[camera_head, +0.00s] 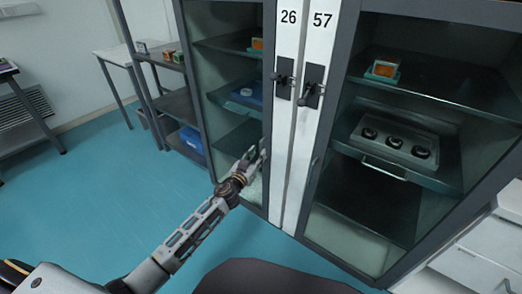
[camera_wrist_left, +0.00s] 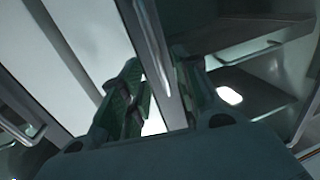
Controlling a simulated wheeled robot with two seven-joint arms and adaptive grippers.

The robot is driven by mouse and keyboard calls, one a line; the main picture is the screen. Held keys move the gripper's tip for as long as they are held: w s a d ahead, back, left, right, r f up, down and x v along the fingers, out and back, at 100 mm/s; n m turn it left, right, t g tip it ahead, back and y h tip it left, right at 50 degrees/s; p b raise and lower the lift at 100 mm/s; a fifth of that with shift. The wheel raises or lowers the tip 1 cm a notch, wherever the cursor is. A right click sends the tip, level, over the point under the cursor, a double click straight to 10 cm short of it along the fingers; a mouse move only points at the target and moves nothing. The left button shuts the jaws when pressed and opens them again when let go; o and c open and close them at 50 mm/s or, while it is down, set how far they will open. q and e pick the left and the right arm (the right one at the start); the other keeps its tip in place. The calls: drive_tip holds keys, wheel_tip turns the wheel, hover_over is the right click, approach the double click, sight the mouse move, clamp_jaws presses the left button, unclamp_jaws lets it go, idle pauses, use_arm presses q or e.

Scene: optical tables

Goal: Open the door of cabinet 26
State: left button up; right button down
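Cabinet 26 is on the left of the label "26" in the head view. Its glass door (camera_head: 222,95) has a dark frame and a white strip (camera_head: 287,45) with a black handle (camera_head: 284,78). The door looks shut or nearly so. My left gripper (camera_head: 257,155) is well below the handle, by the lower glass and the strip's left side. In the left wrist view its fingers (camera_wrist_left: 162,85) are apart, with a pale metal edge (camera_wrist_left: 153,45) appearing between them. I cannot tell whether they touch it. My right gripper is not in view.
Cabinet 57 (camera_head: 302,160) adjoins on the right, with its own black handle (camera_head: 312,86) and a tray of round dark parts (camera_head: 400,138) inside. A shelf rack (camera_head: 172,102) stands to the left. White drawers (camera_head: 480,262) are at lower right. The blue-green floor (camera_head: 120,185) is clear at left.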

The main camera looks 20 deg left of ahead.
sight(261, 149)
use_arm(q)
drive_tip(key=shift+w+d, duration=0.2)
drive_tip(key=shift+w, duration=0.9)
drive_tip(key=shift+w+d, duration=0.15)
drive_tip(key=shift+w, duration=0.9)
clamp_jaws()
